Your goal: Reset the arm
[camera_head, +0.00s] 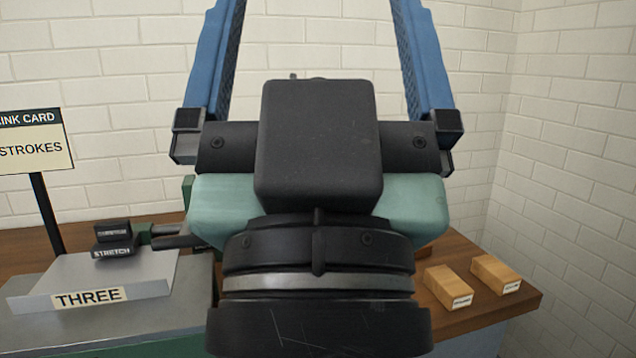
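My gripper (320,45) fills the middle of the camera_head view, seen from behind and pointing up. Its two blue fingers stand wide apart, with only the white wall visible between them. The fingertips are cut off by the top edge. No object shows between the visible parts of the fingers. My black wrist hides the middle of the bench behind it.
On the left, a grey stand (130,275) labelled THREE is near a black piece (115,240) marked STRETCH. A sign (30,145) on a post stands behind. Two wooden blocks (448,287) (497,274) lie on the wooden bench (430,325) at right.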

